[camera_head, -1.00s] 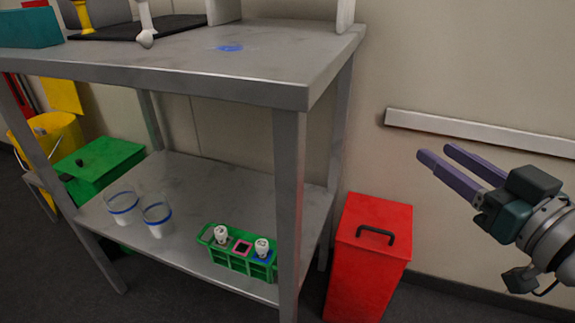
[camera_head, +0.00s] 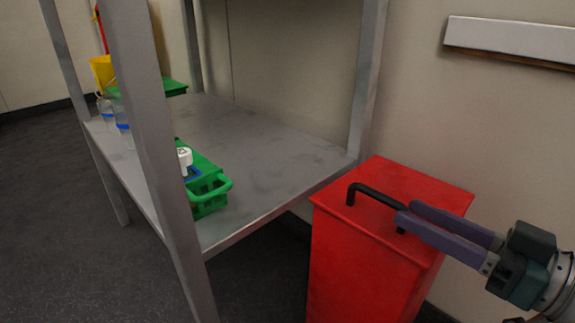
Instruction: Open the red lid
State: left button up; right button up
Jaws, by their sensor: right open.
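The red lid (camera_head: 428,193) is the closed top of a tall red bin (camera_head: 357,272) on the floor at the right. A black bar handle (camera_head: 371,192) stands up from the lid. My right gripper (camera_head: 406,213) comes in from the right with its two purple fingers over the lid. Its fingertips overlap the right end of the handle in the picture. I cannot tell whether they touch it. The gripper is open, with a narrow gap between the fingers. My left gripper is out of view.
A grey metal shelf table (camera_head: 270,150) stands left of the bin, its legs close by. Its lower shelf holds a green rack (camera_head: 209,187) with a white-capped bottle and clear cups (camera_head: 122,118). A white rail (camera_head: 512,38) runs along the wall behind.

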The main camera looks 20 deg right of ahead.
aim_at(362, 188)
jog(key=b+x, duration=0.2)
jog(key=x, duration=0.5)
jog(key=shift+w+b, duration=0.25)
jog(key=shift+b, duration=0.15)
jog(key=shift+w+a, duration=0.25)
jog(key=shift+w, duration=0.15)
jog(key=shift+c, duration=0.4)
jog(key=shift+c, duration=0.7)
grip_shut()
